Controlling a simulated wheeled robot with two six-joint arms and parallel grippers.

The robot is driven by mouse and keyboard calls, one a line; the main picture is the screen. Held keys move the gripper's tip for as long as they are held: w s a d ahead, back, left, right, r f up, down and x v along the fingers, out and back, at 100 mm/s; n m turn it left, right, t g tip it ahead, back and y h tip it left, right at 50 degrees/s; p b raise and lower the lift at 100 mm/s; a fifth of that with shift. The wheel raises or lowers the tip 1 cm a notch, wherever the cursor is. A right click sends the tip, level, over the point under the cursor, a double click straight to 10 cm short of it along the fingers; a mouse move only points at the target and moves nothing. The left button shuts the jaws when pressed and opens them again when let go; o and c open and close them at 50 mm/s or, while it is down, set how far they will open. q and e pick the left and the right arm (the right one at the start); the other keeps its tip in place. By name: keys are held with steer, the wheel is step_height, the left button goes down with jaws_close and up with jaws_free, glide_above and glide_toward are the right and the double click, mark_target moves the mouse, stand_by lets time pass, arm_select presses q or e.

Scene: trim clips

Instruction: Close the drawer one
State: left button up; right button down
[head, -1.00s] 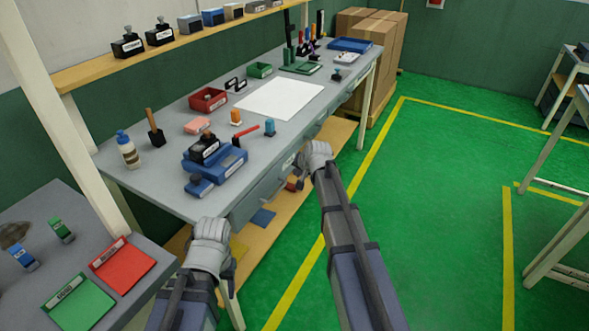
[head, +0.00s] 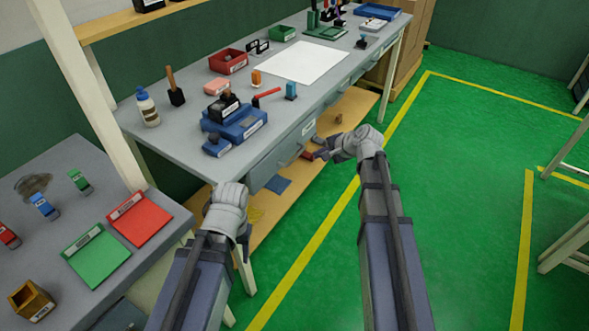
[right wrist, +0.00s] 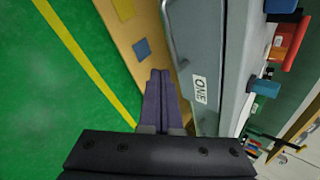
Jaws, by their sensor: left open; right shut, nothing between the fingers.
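Drawer one (head: 282,157) is a grey front under the near edge of the workbench. In the right wrist view its front (right wrist: 207,50) carries the label "ONE" and a bar handle (right wrist: 175,38). The front sits close beneath the tabletop edge; no open interior shows, but I cannot tell if a small gap remains. My right gripper (head: 319,148) is shut and empty, just out in front of the bench by the drawer; its fingers (right wrist: 158,78) show beside the front, apart from the handle. My left gripper (head: 244,238) is open near the bench's near corner, its fingers partly hidden.
A wooden lower shelf (head: 340,112) runs beneath. A side table (head: 100,190) is at left.

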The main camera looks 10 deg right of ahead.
step_height(320, 180, down, 5)
steer(key=s+m+t+y+b, duration=0.2)
steer(key=s+m+y+b, duration=0.15)
steer(key=m+b, duration=0.35)
arm_select(q)
step_height(320, 180, down, 19)
steer(key=b, duration=0.9)
steer(key=shift+b, duration=0.3)
arm_select(e)
steer(key=m+t+y, duration=0.3)
steer(key=m+y, duration=0.2)
steer(key=m, duration=0.1)
glide_toward(282, 155)
steer(key=x, duration=0.6)
steer(key=shift+w+a, duration=0.3)
arm_select(q)
steer(key=shift+a, duration=0.1)
arm_select(e)
steer(key=x, duration=0.5)
steer(key=shift+w, duration=0.1)
